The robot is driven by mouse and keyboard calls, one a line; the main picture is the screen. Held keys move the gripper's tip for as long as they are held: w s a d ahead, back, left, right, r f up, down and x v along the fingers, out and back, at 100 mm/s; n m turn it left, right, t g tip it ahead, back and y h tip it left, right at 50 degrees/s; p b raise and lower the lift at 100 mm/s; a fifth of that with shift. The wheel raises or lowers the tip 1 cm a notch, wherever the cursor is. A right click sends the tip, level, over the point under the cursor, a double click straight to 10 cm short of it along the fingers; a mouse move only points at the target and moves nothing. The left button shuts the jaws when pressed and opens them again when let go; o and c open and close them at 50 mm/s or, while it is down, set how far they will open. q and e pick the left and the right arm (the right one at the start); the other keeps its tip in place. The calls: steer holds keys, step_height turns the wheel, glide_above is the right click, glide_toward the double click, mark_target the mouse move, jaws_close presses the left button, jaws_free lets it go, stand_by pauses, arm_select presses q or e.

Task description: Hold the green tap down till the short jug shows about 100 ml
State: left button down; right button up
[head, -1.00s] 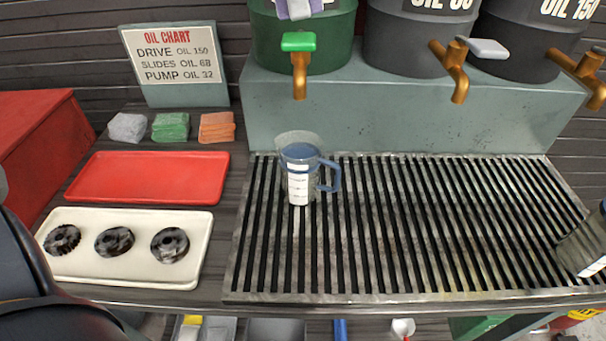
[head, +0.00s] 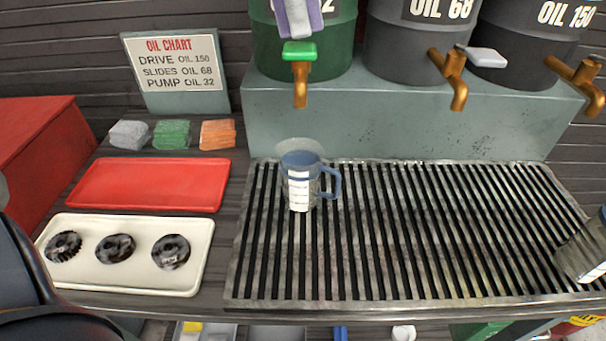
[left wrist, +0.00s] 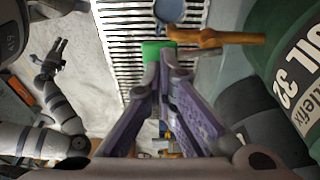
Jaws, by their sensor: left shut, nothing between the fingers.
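The green tap (head: 299,51) is a green lever on a brass spout, at the front of the green drum (head: 330,50). My left gripper (head: 300,33), with purple fingers, is shut and empty just above the lever; I cannot tell whether it touches. In the left wrist view the fingertips (left wrist: 155,63) overlap the edge of the green lever (left wrist: 156,50). A clear jug (head: 300,185) with a blue handle and white scale stands upright on the grating below the spout. I see no stream, and the scale is too small to read. My right gripper (left wrist: 56,57) shows small in the left wrist view.
Brass taps (head: 455,80) on dark drums (head: 415,50) stand to the right. Another clear jug (head: 582,250) stands at the right edge, partly cut off. The grating (head: 420,230) between the jugs is clear. Red (head: 150,185) and cream (head: 185,280) trays lie left.

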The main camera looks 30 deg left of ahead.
arm_select(q)
steer(key=shift+f, duration=1.05)
arm_select(e)
steer(key=shift+w+r, duration=0.25)
stand_by(0.8)
stand_by(2.1)
arm_select(q)
step_height(320, 180, up, 4)
steer(key=shift+s+f+p, duration=0.1)
steer(key=shift+f+p, duration=0.15)
steer(key=shift+p, duration=0.45)
steer(key=shift+r, duration=1.75)
arm_select(e)
steer(key=shift+w+r+t, duration=0.4)
steer(key=shift+w+r, duration=0.15)
steer(key=shift+w, duration=0.05)
